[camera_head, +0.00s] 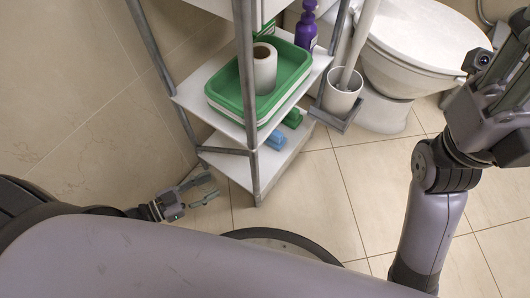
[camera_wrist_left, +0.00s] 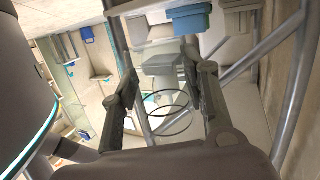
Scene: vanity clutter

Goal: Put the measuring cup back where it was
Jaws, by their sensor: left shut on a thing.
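My left gripper (camera_head: 206,188) is low on the left in the head view, beside the lower shelf of the metal rack. In the left wrist view its two fingers (camera_wrist_left: 166,80) stand on either side of a clear, see-through vessel (camera_wrist_left: 170,124), which looks like the measuring cup. Its thin round rims show between the fingers, and the gripper is shut on it. The cup is hard to make out in the head view. My right gripper (camera_head: 497,88) is at the right edge, partly out of frame; its fingers do not show clearly.
The rack holds a green tray (camera_head: 226,101) with a paper roll (camera_head: 264,70), and a purple bottle (camera_head: 306,30). Green (camera_head: 293,118) and blue (camera_head: 276,140) items lie on its lower shelf (camera_head: 232,165). A toilet-brush holder (camera_head: 342,98) and toilet (camera_head: 420,45) stand right. Floor in front is clear.

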